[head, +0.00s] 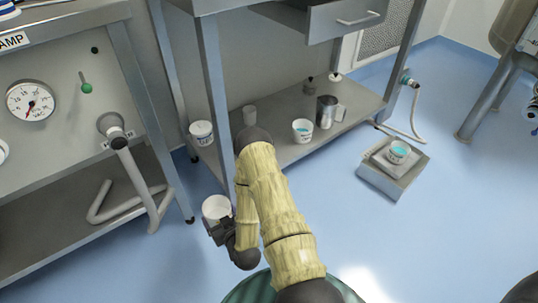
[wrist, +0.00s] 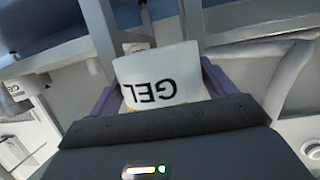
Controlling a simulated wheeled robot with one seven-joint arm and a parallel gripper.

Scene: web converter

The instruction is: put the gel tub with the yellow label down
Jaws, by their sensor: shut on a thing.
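My gripper (head: 219,228) is shut on a white gel tub (head: 215,207), in front of the lower shelf's left end in the head view. The wrist view shows the held tub (wrist: 160,75) between the two fingers, its black GEL lettering upside down. A thin yellow strip shows at the label's edge; my gripper body hides the rest. I cannot tell how high the tub is above the blue floor.
A bench leg (head: 217,100) rises near my arm.

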